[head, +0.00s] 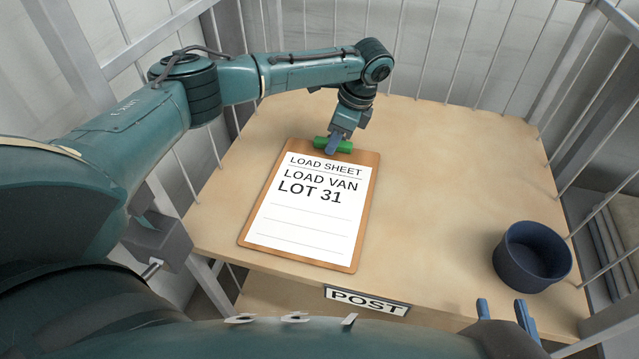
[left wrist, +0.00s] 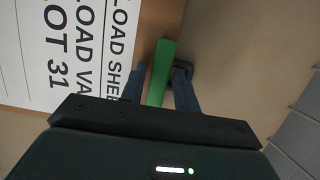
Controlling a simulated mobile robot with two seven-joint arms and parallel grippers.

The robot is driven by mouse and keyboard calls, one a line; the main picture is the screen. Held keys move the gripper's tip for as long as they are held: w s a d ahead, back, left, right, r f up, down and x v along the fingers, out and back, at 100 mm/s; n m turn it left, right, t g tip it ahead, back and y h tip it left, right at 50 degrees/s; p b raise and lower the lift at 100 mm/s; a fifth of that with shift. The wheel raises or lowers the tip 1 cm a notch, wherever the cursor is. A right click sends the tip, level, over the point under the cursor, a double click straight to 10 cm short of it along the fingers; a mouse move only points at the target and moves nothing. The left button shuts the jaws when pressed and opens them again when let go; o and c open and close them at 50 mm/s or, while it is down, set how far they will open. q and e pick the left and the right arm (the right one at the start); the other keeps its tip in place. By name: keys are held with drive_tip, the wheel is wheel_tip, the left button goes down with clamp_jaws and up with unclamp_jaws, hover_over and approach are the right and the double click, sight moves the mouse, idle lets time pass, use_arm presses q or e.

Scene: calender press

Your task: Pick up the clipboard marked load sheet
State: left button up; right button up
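The clipboard marked load sheet (head: 312,208) lies flat on the wooden table, with a brown board, a white sheet and a green clip (head: 333,145) at its far edge. It also shows in the left wrist view (left wrist: 143,22). My left gripper (head: 334,146) points down at the green clip. In the left wrist view its two fingers (left wrist: 160,82) stand on either side of the clip, with a small gap on the left, so it looks open around it. My right gripper (head: 504,312) is at the bottom right, its blue fingertips apart and nothing seen between them.
A dark blue round bin (head: 531,257) stands at the table's right. A POST label (head: 366,301) is on the table's front edge. White bars (head: 480,50) fence the table's back and sides. The tabletop (head: 450,165) right of the clipboard is clear.

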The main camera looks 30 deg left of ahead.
use_arm(q)
drive_tip(key=shift+f+p, duration=0.1)
drive_tip(key=shift+p, duration=0.2)
drive_tip(key=shift+c, duration=0.5)
clamp_jaws()
